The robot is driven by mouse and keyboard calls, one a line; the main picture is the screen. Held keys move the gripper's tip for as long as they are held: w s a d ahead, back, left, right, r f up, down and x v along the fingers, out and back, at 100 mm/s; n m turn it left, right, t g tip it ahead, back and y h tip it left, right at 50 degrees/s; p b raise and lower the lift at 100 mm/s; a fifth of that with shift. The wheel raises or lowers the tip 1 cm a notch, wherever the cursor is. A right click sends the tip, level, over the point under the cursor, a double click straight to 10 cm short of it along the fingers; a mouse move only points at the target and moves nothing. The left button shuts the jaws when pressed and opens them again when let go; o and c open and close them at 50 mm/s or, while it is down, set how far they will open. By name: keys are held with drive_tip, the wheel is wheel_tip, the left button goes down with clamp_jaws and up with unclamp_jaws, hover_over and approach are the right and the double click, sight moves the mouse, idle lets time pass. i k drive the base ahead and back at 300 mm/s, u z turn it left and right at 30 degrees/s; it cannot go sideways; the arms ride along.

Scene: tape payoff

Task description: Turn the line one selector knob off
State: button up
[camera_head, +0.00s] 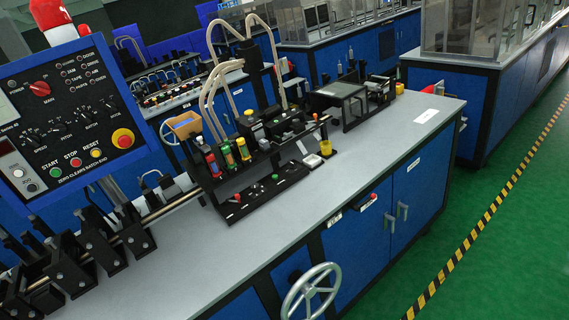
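No knob in view carries a readable "line one" label, so I cannot tell which one is the line one selector. A blue control panel (70,115) at the left has a red rotary knob (40,88) marked MAIN and a row of small black knobs. On the bench, a low black box (262,190) carries small controls, among them a red-tipped one (237,197) and a green one (275,177). Their settings are too small to read. My gripper is not in view.
A grey bench top (300,215) on blue cabinets runs across the middle. A handwheel (311,291) sticks out from its front. Black roller brackets (97,240) stand at the lower left. The green floor (480,235) at the right is clear, with a yellow-black stripe.

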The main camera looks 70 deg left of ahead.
sight(255, 187)
drive_tip(key=i, duration=2.35)
drive_tip(key=u, duration=3.4)
drive_tip(key=i, duration=1)
drive_tip(key=u, duration=0.05)
